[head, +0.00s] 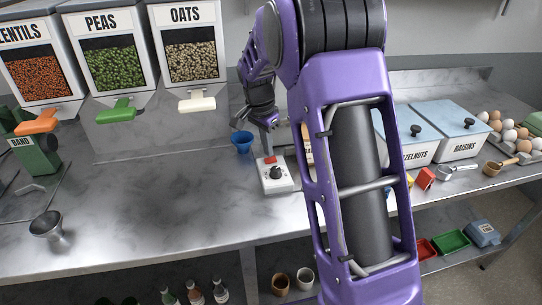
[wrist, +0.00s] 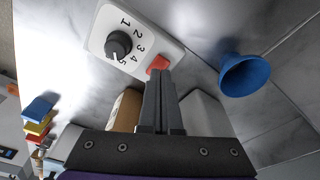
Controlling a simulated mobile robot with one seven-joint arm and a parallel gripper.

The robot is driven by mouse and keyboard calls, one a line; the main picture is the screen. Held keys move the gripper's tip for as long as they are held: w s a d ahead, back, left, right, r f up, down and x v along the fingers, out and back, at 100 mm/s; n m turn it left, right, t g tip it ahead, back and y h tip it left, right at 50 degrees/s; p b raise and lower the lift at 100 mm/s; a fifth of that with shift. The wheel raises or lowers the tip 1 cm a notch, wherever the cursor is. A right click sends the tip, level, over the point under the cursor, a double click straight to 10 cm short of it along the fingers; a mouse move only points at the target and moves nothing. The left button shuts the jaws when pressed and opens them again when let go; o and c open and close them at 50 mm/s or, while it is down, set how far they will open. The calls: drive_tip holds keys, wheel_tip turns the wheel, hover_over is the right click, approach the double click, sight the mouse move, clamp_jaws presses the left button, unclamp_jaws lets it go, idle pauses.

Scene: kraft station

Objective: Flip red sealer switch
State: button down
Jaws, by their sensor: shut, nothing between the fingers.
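The red switch (head: 270,160) sits on a small white control panel (head: 276,180) with a black dial (head: 277,173), on the metal counter. In the wrist view the red switch (wrist: 158,64) is at the edge of the white panel (wrist: 110,22), beside the black dial (wrist: 118,44) and its printed numbers. My gripper (wrist: 159,78) is shut and empty. Its fingertips are at the red switch and overlap its lower edge in the wrist view; whether they touch it I cannot tell. In the head view my gripper (head: 267,150) is just above and behind the switch.
A blue funnel-shaped cup (head: 242,142) stands left of my gripper, and also shows right of it in the wrist view (wrist: 244,75). Dispensers of lentils, peas and oats (head: 190,50) stand at the back left. The middle counter is clear.

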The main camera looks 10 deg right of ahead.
sight(268, 160)
wheel_tip(268, 160, up, 6)
drive_tip(key=shift+f+p, duration=0.2)
drive_tip(key=shift+p, duration=1)
drive_tip(key=shift+s, duration=0.1)
